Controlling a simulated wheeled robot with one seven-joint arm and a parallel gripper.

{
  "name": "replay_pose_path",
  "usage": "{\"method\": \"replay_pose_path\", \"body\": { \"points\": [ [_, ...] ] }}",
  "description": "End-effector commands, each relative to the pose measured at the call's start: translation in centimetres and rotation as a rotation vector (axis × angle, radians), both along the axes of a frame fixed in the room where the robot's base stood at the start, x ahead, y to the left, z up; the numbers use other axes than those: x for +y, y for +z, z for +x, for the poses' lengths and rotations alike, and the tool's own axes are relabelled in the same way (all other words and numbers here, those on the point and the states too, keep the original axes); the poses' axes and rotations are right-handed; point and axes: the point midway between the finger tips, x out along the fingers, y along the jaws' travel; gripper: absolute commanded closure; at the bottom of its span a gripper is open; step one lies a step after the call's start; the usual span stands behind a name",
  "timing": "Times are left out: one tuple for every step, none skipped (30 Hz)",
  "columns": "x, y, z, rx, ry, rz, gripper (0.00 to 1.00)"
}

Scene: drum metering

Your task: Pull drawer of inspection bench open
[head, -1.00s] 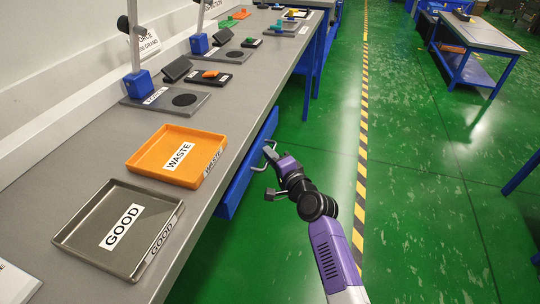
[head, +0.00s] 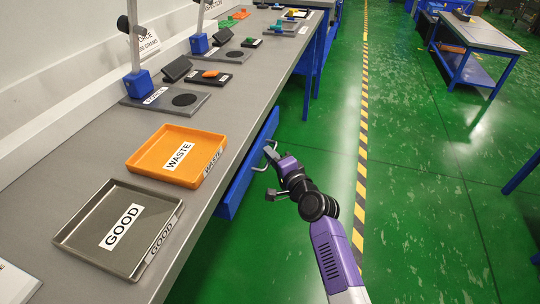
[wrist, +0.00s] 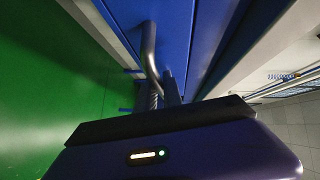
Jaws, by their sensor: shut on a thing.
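The inspection bench (head: 108,95) has a blue drawer (head: 243,177) under its right edge. In the wrist view the drawer's blue front (wrist: 172,32) fills the top middle. A grey bar handle (wrist: 149,42) stands out from it. My gripper (head: 270,153) is at the handle, on the aisle side of the drawer. It is shut on the handle, with the fingers (wrist: 163,92) meeting the bar in the wrist view. The fingertips are small and partly hidden in the head view. I cannot tell how far out the drawer stands.
An orange WASTE tray (head: 143,160) and a grey GOOD tray (head: 75,243) sit on the bench top above. Scales (head: 200,104) stand farther back. The green floor (head: 425,215) right of my arm is clear. Another table (head: 482,35) stands at the far right.

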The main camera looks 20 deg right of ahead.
Motion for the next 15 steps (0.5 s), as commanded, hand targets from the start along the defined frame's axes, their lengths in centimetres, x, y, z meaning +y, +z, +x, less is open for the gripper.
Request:
{"method": "replay_pose_path", "body": {
  "points": [
    [-0.3,-0.2,-0.3,0.003,0.001,0.0,1.0],
    [-0.5,-0.3,-0.4,0.003,0.0,0.0,1.0],
    [-0.9,-0.3,-0.7,0.003,0.0,0.0,1.0],
    [-1.2,-0.3,-0.9,0.003,0.0,0.0,1.0],
    [-1.6,-0.4,-1.2,0.003,-0.001,-0.001,1.0],
    [-2.2,-0.4,-1.6,0.004,-0.002,-0.001,1.0],
    [-2.7,-0.4,-2.0,0.003,-0.002,-0.001,1.0],
    [-3.2,-0.4,-2.4,0.003,-0.002,0.0,1.0],
    [-4.0,-0.4,-2.9,0.003,-0.002,-0.001,1.0],
    [-4.5,-0.4,-3.3,0.003,-0.002,-0.001,1.0],
    [-5.1,-0.4,-3.7,0.003,-0.002,-0.001,1.0],
    [-5.9,-0.5,-4.3,0.004,-0.004,0.0,1.0],
    [-6.5,-0.4,-4.8,0.003,-0.003,0.0,1.0],
    [-7.2,-0.4,-5.2,0.002,-0.003,-0.001,1.0],
    [-7.9,-0.4,-5.8,0.003,-0.004,0.0,1.0]
  ]
}}
